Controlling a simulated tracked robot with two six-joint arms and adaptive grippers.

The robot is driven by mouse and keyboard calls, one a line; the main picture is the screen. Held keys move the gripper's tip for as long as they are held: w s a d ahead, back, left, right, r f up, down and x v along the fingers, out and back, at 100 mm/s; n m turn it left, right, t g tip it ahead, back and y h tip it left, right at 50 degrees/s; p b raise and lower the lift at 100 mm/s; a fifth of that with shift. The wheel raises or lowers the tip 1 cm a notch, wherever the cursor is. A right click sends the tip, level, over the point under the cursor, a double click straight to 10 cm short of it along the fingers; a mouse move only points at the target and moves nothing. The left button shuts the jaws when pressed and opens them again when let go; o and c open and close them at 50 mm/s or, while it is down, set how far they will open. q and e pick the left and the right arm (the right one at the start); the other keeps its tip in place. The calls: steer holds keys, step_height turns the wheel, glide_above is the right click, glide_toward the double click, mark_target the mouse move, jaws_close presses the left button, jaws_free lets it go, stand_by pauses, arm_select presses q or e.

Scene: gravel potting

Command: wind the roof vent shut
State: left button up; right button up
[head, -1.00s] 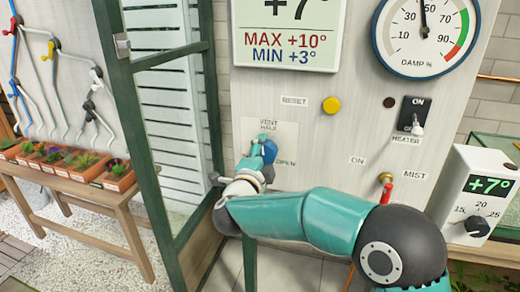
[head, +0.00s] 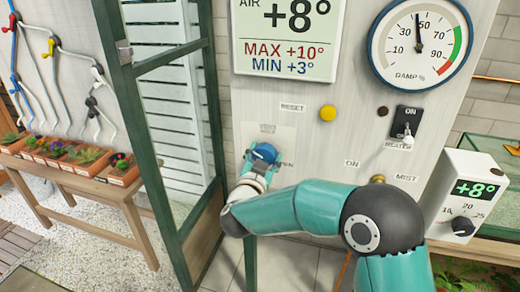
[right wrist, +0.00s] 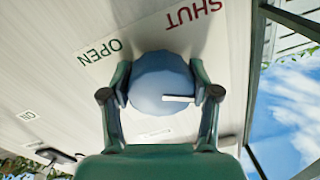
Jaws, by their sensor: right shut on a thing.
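The blue vent knob (head: 264,152) sits on the white panel below the vent label (head: 267,128), whose word is too blurred to read. My right gripper (head: 256,160) is shut on this knob. In the right wrist view, the two fingers press on opposite sides of the round blue knob (right wrist: 158,78), and a white pointer mark on it points right. The printed words OPEN (right wrist: 100,52) and SHUT (right wrist: 193,13) stand around it. My left gripper is not in view. I cannot make out the roof vent itself.
The panel also holds a yellow reset button (head: 327,113), a heater switch (head: 407,122) and a damp dial (head: 420,42). A green-framed door (head: 150,150) is close left, with a plant bench (head: 75,178) beyond.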

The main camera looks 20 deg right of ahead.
steer(key=n+p, duration=0.2)
steer(key=n, duration=0.2)
steer(key=shift+r+p, duration=0.1)
steer(key=shift+p, duration=0.3)
steer(key=shift+n+p, duration=0.45)
steer(key=shift+n, duration=0.55)
steer(key=o, duration=1.2)
steer(key=shift+w+f, duration=0.1)
steer(key=shift+f, duration=0.1)
steer(key=v, duration=1.2)
steer(key=shift+r, duration=0.1)
